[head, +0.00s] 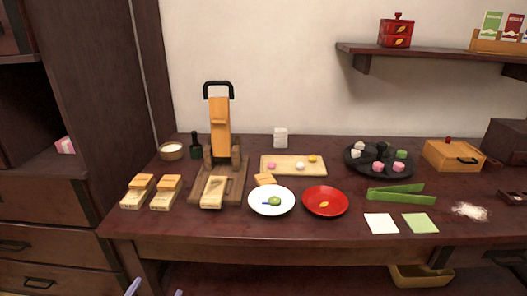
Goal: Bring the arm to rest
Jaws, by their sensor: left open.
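Only the tips of my left gripper (155,290) show, at the bottom edge of the head view, left of centre. Its two pale fingers are apart with nothing visible between them. It is in front of the dark wooden table (270,229), below its front edge and apart from the things on it. The rest of the left arm is out of frame. My right gripper is not in view.
Wooden moulds (137,192) stand at the table's left, beside an upright press (220,130). A white plate (257,207), a red plate (325,214) and green tongs (398,194) lie near the front. A black round tray (352,162) and a wooden box (437,155) stand behind.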

